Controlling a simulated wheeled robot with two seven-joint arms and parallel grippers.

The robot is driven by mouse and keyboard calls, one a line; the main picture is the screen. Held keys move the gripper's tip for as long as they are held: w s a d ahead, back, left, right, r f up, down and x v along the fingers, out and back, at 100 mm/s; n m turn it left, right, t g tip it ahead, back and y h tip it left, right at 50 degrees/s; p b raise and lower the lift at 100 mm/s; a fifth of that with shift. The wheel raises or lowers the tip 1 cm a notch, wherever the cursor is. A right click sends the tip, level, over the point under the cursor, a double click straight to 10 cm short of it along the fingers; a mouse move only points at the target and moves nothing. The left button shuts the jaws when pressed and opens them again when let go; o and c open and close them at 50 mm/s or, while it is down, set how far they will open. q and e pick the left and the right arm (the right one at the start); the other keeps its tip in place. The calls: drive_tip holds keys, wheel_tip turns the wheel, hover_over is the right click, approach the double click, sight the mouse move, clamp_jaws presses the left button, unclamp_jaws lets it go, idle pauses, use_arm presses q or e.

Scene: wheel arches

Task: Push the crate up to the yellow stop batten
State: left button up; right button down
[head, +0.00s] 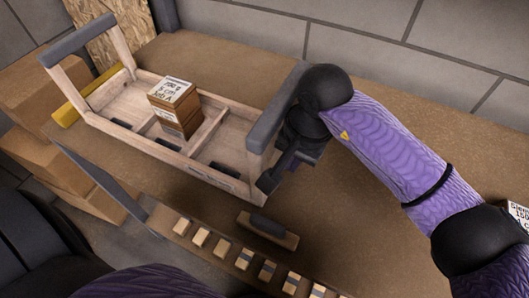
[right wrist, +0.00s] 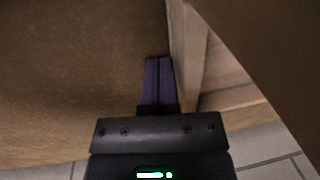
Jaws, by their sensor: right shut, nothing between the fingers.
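The wooden crate (head: 216,167) has an upright frame with a grey padded bar at each end and stands on the brown bench top. A wooden block with a white label (head: 175,104) sits inside it. The yellow stop batten (head: 66,113) lies at the crate's left end, partly hidden by the end frame; I cannot tell if they touch. My right gripper (head: 268,183) is at the crate's right end frame. In the right wrist view its fingers (right wrist: 159,82) are shut and empty, close beside the pale wood of the crate (right wrist: 188,55); contact is unclear. My left gripper is out of view.
A wooden block with a dark grip (head: 268,230) lies in front of the crate. A strip with several small blocks (head: 222,247) runs along the front edge. Cardboard boxes (head: 48,157) stand at the left.

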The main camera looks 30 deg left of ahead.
drive_tip(key=shift+a+b, duration=0.6)
drive_tip(key=shift+a, duration=0.4)
drive_tip(key=shift+d+r+p, duration=0.15)
drive_tip(key=shift+r+p, duration=0.05)
drive_tip(key=shift+p, duration=0.1)
drive_tip(key=d+p, duration=0.1)
drive_tip(key=d+r+p, duration=0.1)
drive_tip(key=d+r, duration=0.1)
drive_tip(key=d, duration=0.1)
drive_tip(key=shift+w+r+p, duration=0.1)
drive_tip(key=shift+r+p, duration=0.15)
drive_tip(key=shift+p, duration=0.15)
drive_tip(key=shift+d+r, duration=0.1)
drive_tip(key=shift+d, duration=0.3)
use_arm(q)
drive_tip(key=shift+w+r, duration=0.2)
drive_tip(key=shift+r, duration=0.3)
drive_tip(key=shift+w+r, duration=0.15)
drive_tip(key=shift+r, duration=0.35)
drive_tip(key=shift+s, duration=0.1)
